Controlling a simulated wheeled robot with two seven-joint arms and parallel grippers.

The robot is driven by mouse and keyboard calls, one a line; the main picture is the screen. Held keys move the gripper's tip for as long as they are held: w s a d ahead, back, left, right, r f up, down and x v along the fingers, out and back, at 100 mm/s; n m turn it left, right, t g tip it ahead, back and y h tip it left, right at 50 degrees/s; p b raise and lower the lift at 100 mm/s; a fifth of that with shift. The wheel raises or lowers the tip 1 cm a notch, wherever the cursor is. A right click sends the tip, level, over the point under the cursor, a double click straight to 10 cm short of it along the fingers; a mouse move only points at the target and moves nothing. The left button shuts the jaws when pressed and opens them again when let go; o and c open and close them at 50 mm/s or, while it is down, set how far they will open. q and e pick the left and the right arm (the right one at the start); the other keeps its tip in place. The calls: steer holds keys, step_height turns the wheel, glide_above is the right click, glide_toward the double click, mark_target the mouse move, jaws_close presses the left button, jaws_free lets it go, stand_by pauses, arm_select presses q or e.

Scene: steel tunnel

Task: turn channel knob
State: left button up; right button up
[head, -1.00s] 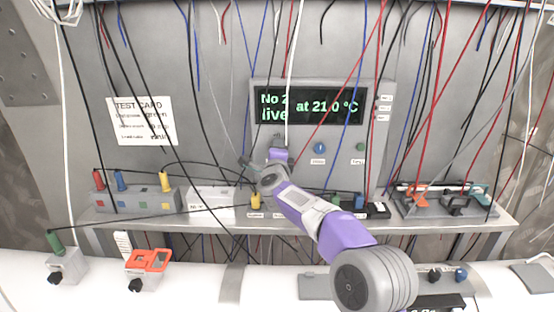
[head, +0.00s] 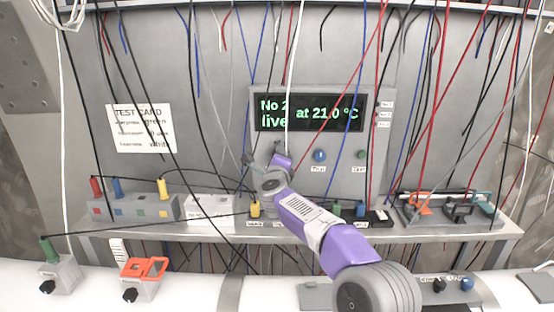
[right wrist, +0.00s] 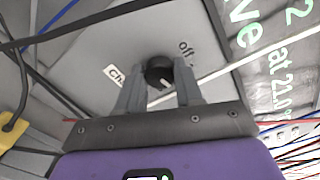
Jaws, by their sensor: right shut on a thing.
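A black channel knob (right wrist: 160,70) with a pale pointer mark shows in the right wrist view, on a grey panel (right wrist: 100,50). A label starting "Ch" is beside it and "off" is printed near it. My right gripper (right wrist: 159,88) is shut on the knob, one finger on each side. In the head view, my purple right arm reaches up to the panel below the display, and its gripper (head: 272,168) hides the knob. The display (head: 310,113) reads "No 2 live at 21.0 °C", partly crossed by wires. My left gripper is not in view.
A blue knob (head: 319,155) and a green knob (head: 361,154) sit right of my gripper. Many wires hang across the panel and around the arm. A shelf (head: 300,236) below carries boxes with coloured plugs. A test card (head: 142,128) hangs at left.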

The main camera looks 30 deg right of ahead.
steer(key=o, duration=1)
steer(key=shift+o, duration=0.2)
steer(key=b+v, duration=0.1)
steer(key=v, duration=0.6)
steer(key=shift+s+a, duration=0.2)
steer(key=shift+s, duration=0.05)
